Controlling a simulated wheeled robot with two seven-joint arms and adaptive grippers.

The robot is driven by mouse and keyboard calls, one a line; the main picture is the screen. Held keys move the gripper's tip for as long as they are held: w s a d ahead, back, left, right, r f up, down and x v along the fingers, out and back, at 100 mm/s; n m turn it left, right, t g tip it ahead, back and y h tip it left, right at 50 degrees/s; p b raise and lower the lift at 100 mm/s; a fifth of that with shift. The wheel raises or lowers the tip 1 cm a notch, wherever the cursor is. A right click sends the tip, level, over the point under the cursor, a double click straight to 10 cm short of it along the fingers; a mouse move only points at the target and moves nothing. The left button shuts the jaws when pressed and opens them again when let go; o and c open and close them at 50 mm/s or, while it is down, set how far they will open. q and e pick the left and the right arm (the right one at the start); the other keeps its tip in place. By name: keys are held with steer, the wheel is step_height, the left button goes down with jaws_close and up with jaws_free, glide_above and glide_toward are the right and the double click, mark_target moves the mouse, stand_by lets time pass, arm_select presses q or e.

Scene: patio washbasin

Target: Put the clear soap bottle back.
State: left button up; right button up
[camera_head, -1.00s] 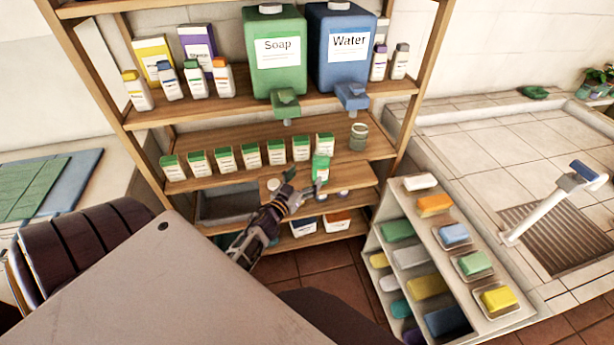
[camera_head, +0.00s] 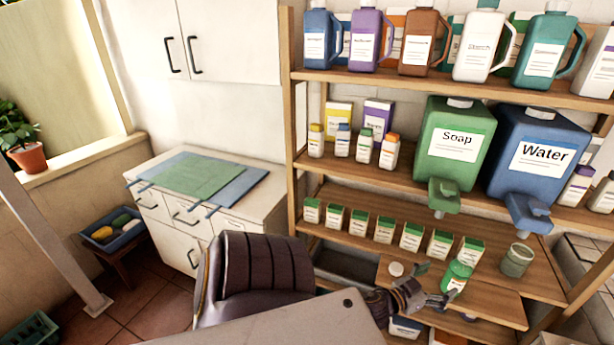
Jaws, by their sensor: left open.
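A small clear bottle with green contents and a white label (camera_head: 457,276) stands upright on the pull-out board (camera_head: 495,312) below the shelf with the row of green-topped boxes. My left gripper (camera_head: 437,285) is open, just left of the bottle, with its fingers towards it. I cannot tell whether a finger touches the bottle. A round white lid or disc (camera_head: 395,269) lies on the board left of the bottle. My right gripper is not in view.
Several green-topped boxes (camera_head: 384,230) stand in a row behind, with a green jar (camera_head: 516,260) to their right. The soap dispenser (camera_head: 457,145) and water dispenser (camera_head: 538,155) overhang from the shelf above. A cabinet with mats (camera_head: 205,177) stands left.

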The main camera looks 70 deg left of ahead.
arm_select(q)
steer(key=w+d+f+g+h, duration=0.1)
steer(key=w+d+f+g, duration=0.1)
steer(key=d+f, duration=0.65)
steer(key=s+d+f+g, duration=0.15)
steer(key=s+f, duration=0.25)
steer(key=f, duration=0.4)
steer(key=s+d+f+m+g, duration=0.1)
steer(key=s+f+g, duration=0.15)
steer(key=f, duration=0.55)
steer(key=s+d+f+g, duration=0.2)
steer(key=s+f, duration=0.2)
steer(key=f, duration=0.3)
steer(key=s+f+m+g, duration=0.1)
steer(key=s+f+g, duration=0.4)
steer(key=s+f, duration=1.25)
steer(key=s+f+g, duration=0.2)
steer(key=s+f, duration=0.1)
steer(key=s, duration=0.7)
steer(key=s+f+m+g, duration=0.1)
steer(key=s+f+g, duration=0.1)
steer(key=s, duration=0.8)
steer(key=shift+s+a+f, duration=0.15)
steer(key=shift+a+f, duration=0.25)
steer(key=shift+f, duration=0.5)
